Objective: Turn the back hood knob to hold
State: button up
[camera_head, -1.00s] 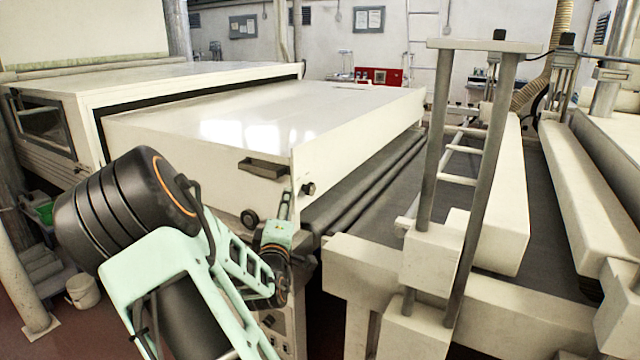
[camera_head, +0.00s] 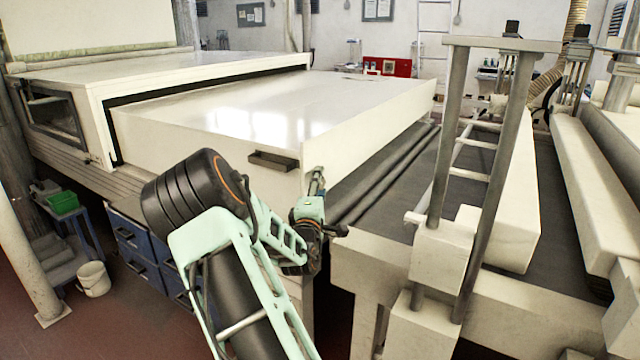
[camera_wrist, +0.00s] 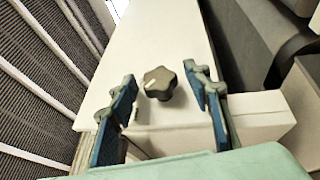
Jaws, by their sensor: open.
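A dark, lobed knob (camera_wrist: 160,83) with a small pale mark on its left part sits on the cream end face of the hood (camera_wrist: 150,40). I cannot read any label around it. My gripper (camera_wrist: 159,74) is open, with one blue finger on each side of the knob in the wrist view. Clear gaps show between the knob and both fingers; I cannot tell how deep the fingers reach. In the head view my gripper (camera_head: 317,178) points up at the near right corner of the hood (camera_head: 270,115), and the knob is hidden there.
A drawer-like handle (camera_head: 273,160) sticks out of the hood's front face, left of my gripper. The conveyor (camera_head: 385,190) with dark rollers lies to the right, with a grey post frame (camera_head: 490,150) standing over it. A white bucket (camera_head: 94,279) stands on the floor at left.

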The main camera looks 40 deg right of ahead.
jog(key=shift+w+d, duration=0.2)
jog(key=shift+d, duration=0.05)
jog(key=shift+c, duration=0.4)
jog(key=c, duration=1.1)
